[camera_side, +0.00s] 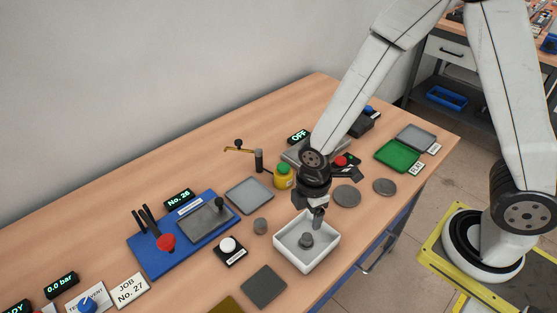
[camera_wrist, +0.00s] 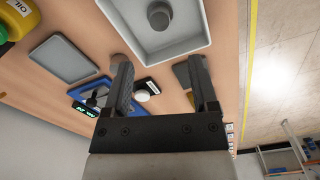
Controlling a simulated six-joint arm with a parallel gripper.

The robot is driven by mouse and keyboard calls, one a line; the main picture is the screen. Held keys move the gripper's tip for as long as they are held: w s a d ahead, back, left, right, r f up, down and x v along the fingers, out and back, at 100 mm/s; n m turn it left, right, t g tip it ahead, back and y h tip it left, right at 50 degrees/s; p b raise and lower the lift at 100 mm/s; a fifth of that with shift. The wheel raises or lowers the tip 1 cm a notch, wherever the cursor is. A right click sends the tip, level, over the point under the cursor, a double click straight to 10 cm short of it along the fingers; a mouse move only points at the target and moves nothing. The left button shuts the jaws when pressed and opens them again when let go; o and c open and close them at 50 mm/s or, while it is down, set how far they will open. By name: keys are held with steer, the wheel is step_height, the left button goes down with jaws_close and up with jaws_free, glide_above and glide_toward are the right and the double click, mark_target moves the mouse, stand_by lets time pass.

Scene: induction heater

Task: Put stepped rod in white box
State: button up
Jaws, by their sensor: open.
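The white box (camera_side: 329,253) stands near the table's front edge. A short dark grey stepped rod (camera_side: 306,241) stands inside it on the floor, apart from my gripper. In the wrist view the white box (camera_wrist: 195,36) is at the top, cut by the frame edge, with the rod (camera_wrist: 158,15) in it. My gripper (camera_side: 317,220) is over the back right part of the box. In the wrist view my gripper (camera_wrist: 161,75) shows its two fingers apart with nothing between them.
A small grey cylinder (camera_side: 260,226) stands left of the box. A black-based white button (camera_side: 229,246), a dark square plate (camera_side: 264,286) and a blue tray (camera_side: 150,256) lie further left. A yellow pot (camera_side: 284,179) stands behind. Round grey discs (camera_side: 347,195) lie to the right.

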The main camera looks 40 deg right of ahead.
steer(key=shift+r, duration=1.2)
steer(key=s+d+r+m+t, duration=0.2)
steer(key=d+r+m, duration=0.5)
steer(key=d+m, duration=0.3)
steer(key=shift+m+t, duration=0.3)
steer(key=shift+m, duration=1.9)
steer(key=shift+w, duration=0.1)
